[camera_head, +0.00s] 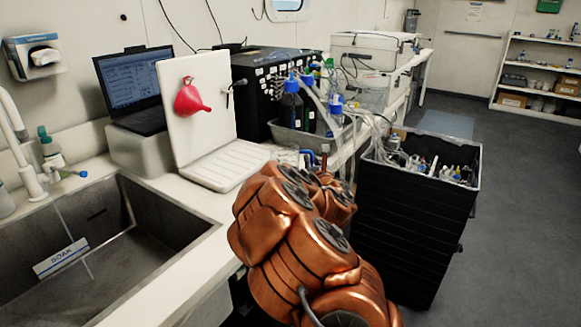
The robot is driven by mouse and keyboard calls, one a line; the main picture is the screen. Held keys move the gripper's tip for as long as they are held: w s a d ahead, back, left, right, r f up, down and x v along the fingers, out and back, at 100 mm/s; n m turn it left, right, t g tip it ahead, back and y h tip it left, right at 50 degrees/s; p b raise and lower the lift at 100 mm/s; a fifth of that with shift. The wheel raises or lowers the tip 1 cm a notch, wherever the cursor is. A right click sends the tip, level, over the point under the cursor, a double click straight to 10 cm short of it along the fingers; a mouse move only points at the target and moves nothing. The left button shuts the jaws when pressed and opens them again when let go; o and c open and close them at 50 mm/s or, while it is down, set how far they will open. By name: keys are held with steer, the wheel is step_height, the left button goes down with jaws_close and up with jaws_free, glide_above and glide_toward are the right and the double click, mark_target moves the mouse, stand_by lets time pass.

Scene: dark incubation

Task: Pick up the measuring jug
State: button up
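I cannot make out a measuring jug in the head view. It may be hidden behind my copper-coloured arm, which fills the lower middle of the picture over the counter edge. My gripper is not visible, as the arm links cover that area. A red funnel-shaped piece (192,97) hangs on the upright white drying board (214,132), whose ribbed tray lies on the counter.
A steel sink (170,245) with a "SOAK" label is at left. A laptop (131,85) stands behind it. A grey tub (290,138) holds blue-capped bottles. A black crate (415,215) full of tubes and bottles stands right of my arm. The floor farther right is clear.

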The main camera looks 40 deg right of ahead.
jaws_close()
steer(key=shift+r, duration=0.15)
steer(key=shift+r+b, duration=0.35)
steer(key=shift+r, duration=1.4)
steer(key=shift+s+a+f, duration=0.1)
steer(key=shift+s+a, duration=0.2)
steer(key=shift+s, duration=0.35)
steer(key=d+r+b+v, duration=0.1)
steer(key=b+v, duration=1)
steer(key=v, duration=0.3)
steer(key=shift+s+r, duration=0.25)
steer(key=shift+s, duration=0.35)
